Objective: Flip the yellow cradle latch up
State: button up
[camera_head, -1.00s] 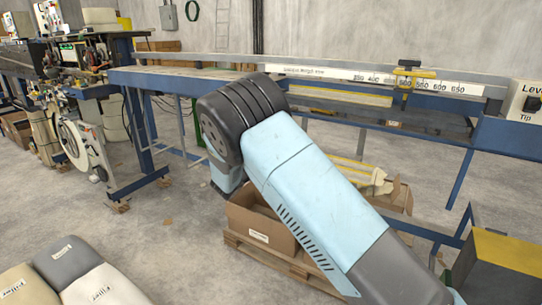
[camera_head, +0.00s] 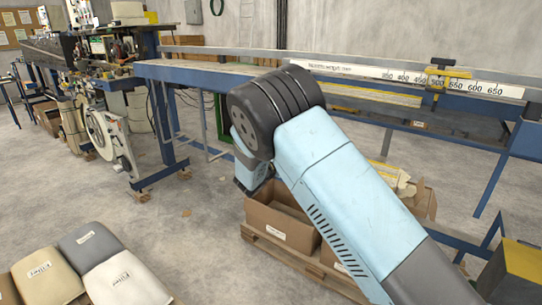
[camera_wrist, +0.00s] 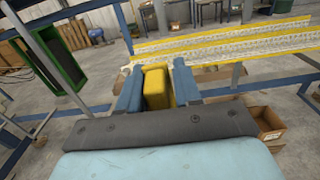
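I cannot make out the cradle latch in the head view. The machine (camera_head: 108,95) at the upper left has small yellow parts, too small to tell apart. My gripper (camera_wrist: 158,85) shows in the wrist view as two blue fingers standing apart. A yellow block (camera_wrist: 156,88) shows between them, with narrow gaps at its sides. I cannot tell whether it is the latch or a thing farther off. In the head view, my arm's bend covers the middle and my fingers are hidden.
A blue-framed bench with a number scale (camera_head: 455,82) and a yellow clamp (camera_head: 439,80) runs across the back. An open cardboard box (camera_head: 283,222) stands on a pallet. Filler sacks (camera_head: 45,278) lie at the lower left. The left floor is mostly clear.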

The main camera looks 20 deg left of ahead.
jog(key=shift+d, duration=0.2)
jog(key=v, duration=1.4)
jog(key=shift+w+a, duration=0.15)
